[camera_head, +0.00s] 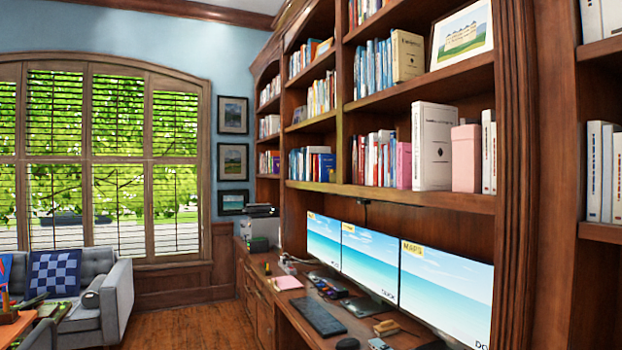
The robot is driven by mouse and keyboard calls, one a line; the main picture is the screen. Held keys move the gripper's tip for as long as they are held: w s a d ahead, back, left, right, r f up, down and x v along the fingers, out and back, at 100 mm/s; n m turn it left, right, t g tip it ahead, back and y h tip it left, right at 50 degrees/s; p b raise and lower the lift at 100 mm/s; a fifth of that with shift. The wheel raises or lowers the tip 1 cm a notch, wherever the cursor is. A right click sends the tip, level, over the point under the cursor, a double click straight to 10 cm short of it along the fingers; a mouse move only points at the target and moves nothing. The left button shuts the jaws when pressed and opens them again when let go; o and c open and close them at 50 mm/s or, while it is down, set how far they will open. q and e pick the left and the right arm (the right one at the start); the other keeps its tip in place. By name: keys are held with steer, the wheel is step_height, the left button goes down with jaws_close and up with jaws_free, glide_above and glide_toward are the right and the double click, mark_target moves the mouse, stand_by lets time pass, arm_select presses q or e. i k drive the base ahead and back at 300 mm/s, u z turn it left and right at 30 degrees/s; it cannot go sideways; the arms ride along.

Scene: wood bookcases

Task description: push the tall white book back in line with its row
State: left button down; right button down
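A tall white book (432,146) stands upright on the shelf above the monitors. It is taller than its neighbours, and its spine and front side both show, sticking out toward the shelf's front edge. A pink book (404,165) stands close on its left, and a pink box-like book (466,158) stands to its right. The bookcase shelf (400,194) carries this row. Neither of my grippers shows in the head view.
Three monitors (445,290) stand on the desk below the shelf, with a keyboard (318,317) and a mouse (347,344) in front. A grey sofa (112,290) is at the left. Open wood floor (190,325) lies between sofa and desk.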

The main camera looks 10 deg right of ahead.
mark_target(433, 123)
steer(key=u, duration=0.4)
steer(key=i, duration=1.95)
steer(key=z, duration=1.05)
steer(key=i, duration=1.05)
steer(key=z, duration=1.25)
steer(key=i, duration=0.2)
steer(key=z, duration=0.2)
